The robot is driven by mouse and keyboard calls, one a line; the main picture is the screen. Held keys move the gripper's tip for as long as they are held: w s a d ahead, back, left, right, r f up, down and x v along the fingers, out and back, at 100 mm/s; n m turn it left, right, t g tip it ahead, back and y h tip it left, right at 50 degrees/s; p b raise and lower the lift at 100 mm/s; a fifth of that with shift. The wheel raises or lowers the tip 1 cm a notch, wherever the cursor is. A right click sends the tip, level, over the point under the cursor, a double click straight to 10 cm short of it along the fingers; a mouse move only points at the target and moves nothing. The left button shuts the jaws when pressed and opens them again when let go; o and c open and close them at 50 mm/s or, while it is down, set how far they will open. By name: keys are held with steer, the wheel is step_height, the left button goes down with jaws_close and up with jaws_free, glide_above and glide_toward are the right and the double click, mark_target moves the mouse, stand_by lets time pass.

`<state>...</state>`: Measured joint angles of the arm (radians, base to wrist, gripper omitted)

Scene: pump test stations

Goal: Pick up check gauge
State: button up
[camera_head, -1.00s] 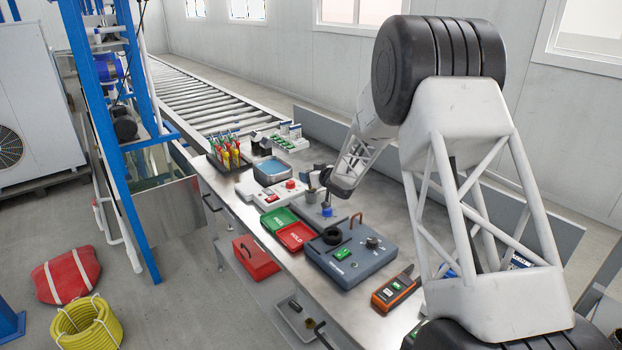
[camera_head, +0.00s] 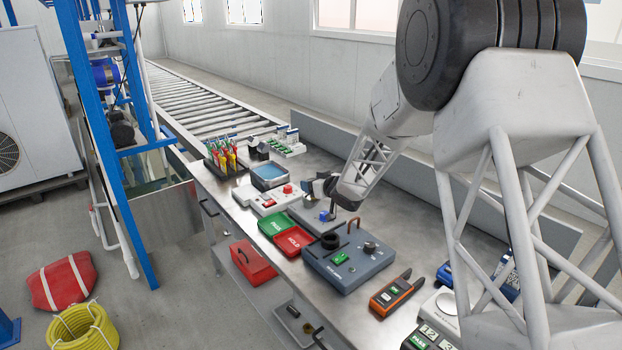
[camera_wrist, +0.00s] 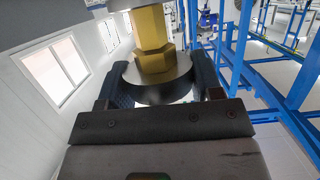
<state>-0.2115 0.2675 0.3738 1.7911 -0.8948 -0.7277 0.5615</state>
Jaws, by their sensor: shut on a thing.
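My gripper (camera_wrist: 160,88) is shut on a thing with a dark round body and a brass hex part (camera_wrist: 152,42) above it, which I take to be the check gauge. One dark finger is on each side of the round body. Its dial face does not show, and the top is cut off by the frame. In the head view my gripper (camera_head: 320,187) is low over the bench, beyond the grey-blue case, and points to the left. The held thing is too small there to make out clearly.
The grey-blue case (camera_head: 346,264) with a brown handle stands near my gripper. Green and red trays (camera_head: 293,241), a white box with a red button (camera_head: 270,198), a blue-topped tray (camera_head: 268,177) and an orange meter (camera_head: 396,294) are on the bench (camera_head: 420,240).

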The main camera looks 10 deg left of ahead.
steer(key=s+d, duration=0.1)
steer(key=s, duration=0.5)
steer(key=shift+d+r, duration=0.35)
steer(key=shift+d, duration=0.05)
stand_by(0.4)
steer(key=s+a+f+m+t+h, duration=0.1)
steer(key=s+a+f+m+h, duration=0.1)
steer(key=s+a, duration=0.2)
steer(key=s+a+f+m+t+h, duration=0.2)
steer(key=s+a+f+h, duration=0.1)
steer(key=s, duration=0.6)
steer(key=shift+a+f+m, duration=0.3)
steer(key=shift+a+f, duration=0.05)
steer(key=shift+a, duration=0.35)
steer(key=shift+w, duration=0.1)
steer(key=a+r+x, duration=0.1)
steer(key=r+x, duration=0.2)
steer(key=x, duration=1.2)
steer(key=shift+w+a, duration=0.4)
steer(key=shift+w, duration=0.05)
